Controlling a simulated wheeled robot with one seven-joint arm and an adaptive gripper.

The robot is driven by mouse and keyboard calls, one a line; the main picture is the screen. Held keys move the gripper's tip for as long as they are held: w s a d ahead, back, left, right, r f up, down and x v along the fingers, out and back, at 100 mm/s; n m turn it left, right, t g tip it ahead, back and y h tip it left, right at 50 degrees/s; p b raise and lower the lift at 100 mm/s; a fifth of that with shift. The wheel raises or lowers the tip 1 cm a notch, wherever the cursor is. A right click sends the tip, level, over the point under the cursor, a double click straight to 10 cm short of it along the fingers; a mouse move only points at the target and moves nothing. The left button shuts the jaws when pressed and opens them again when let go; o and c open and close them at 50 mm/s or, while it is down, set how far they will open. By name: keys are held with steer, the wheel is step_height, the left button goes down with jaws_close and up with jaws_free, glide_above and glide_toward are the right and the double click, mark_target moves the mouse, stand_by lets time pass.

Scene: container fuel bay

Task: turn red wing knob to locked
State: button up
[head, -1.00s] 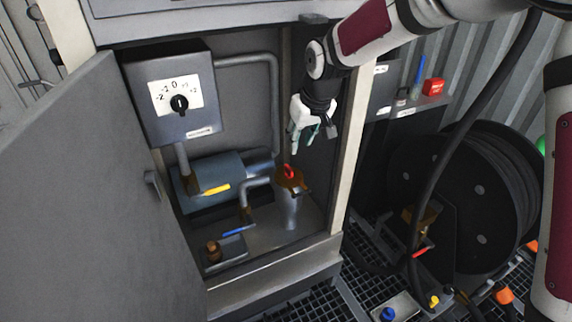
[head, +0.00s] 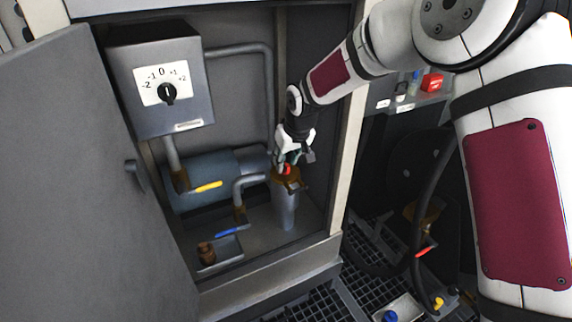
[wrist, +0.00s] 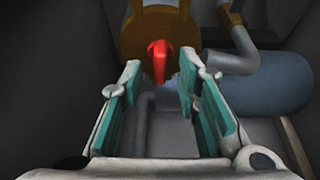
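The red wing knob (wrist: 159,62) sits on a brown flanged top (wrist: 160,22) of a grey cylinder in the cabinet. In the head view the knob (head: 287,169) shows just below my gripper (head: 292,157). In the wrist view my gripper (wrist: 166,88) is open, its teal-padded fingers wide apart. The knob shows between and beyond the fingertips, with space on both sides and no visible contact. The knob's wing points along the view, roughly upright in the wrist picture. No lock marking is readable.
The open cabinet door (head: 75,170) stands at left. A dial box (head: 160,80) hangs above a blue-grey tank (head: 215,175) with a yellow lever (head: 207,186). A blue lever (head: 229,233) is low in front. The cabinet's right post (head: 345,130) is close beside my arm.

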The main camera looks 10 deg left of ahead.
steer(key=shift+w+a+f, duration=0.1)
steer(key=shift+w+f, duration=0.05)
steer(key=shift+f, duration=0.2)
steer(key=shift+c, duration=0.2)
jaws_close()
